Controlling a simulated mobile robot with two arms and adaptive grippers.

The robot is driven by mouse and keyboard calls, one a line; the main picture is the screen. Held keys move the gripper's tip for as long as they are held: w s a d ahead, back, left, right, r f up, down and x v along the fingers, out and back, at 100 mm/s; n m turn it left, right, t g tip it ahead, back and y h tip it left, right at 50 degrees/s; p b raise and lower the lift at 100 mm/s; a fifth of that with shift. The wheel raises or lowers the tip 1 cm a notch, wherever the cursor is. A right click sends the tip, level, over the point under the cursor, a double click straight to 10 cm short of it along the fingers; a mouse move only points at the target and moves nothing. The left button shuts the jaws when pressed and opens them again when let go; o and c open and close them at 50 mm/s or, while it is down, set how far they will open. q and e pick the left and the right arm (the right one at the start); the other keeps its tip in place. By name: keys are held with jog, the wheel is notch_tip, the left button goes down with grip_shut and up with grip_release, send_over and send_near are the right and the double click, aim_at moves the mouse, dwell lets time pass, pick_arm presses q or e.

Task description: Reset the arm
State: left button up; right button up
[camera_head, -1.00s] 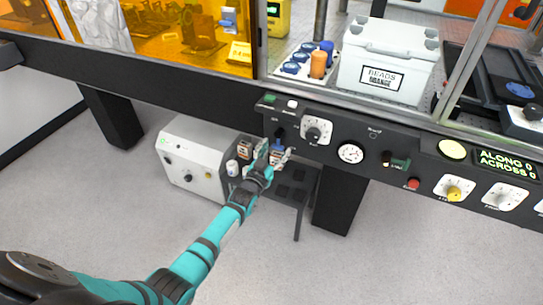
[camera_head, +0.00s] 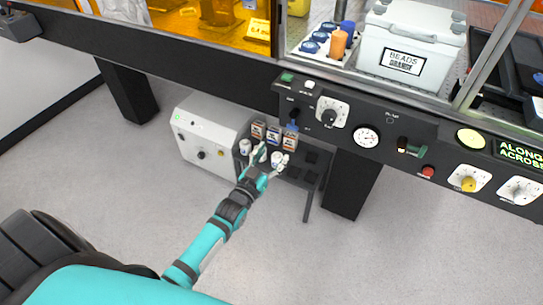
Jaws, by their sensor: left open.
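My left arm is teal and comes in from the lower left. My left gripper (camera_head: 269,160) is open, with its two pale fingers apart, in front of the small dark shelf (camera_head: 305,186) under the bench. A small white jar (camera_head: 276,159) shows close to the fingertips; I cannot tell whether they touch it. Several small boxes and jars stand behind the gripper, among them a brown-and-white box (camera_head: 290,142). My right gripper is not in view.
A white control box (camera_head: 203,140) stands left of the shelf. The bench's front panel (camera_head: 392,135) with knobs, a gauge and buttons is above. A white bead crate (camera_head: 408,45) sits on the bench. Dark legs flank the open floor.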

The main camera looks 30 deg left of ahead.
pick_arm(q)
jog(key=s+d+f+g+p, duration=0.1)
jog(key=s+f+g, duration=0.3)
jog(key=f, duration=0.5)
jog(key=s+f+g, duration=0.1)
jog(key=s+f, duration=0.6)
jog(key=f, duration=0.2)
jog(key=s+d+f+g+p, duration=0.1)
jog(key=s+f+g, duration=0.3)
jog(key=f, duration=0.5)
jog(key=s+f+g, duration=0.2)
jog(key=s+f, duration=0.2)
jog(key=s, duration=0.7)
jog(key=s+f+m+g+p, duration=0.1)
jog(key=s+f+g, duration=0.2)
jog(key=s, duration=0.8)
jog(key=s+f+g, duration=0.3)
jog(key=s+f, duration=0.3)
jog(key=s, duration=0.5)
jog(key=shift+s+d+f+m+y+p, duration=0.15)
jog(key=shift+s+f+m+y+p, duration=0.15)
jog(key=shift+f+m+p, duration=0.1)
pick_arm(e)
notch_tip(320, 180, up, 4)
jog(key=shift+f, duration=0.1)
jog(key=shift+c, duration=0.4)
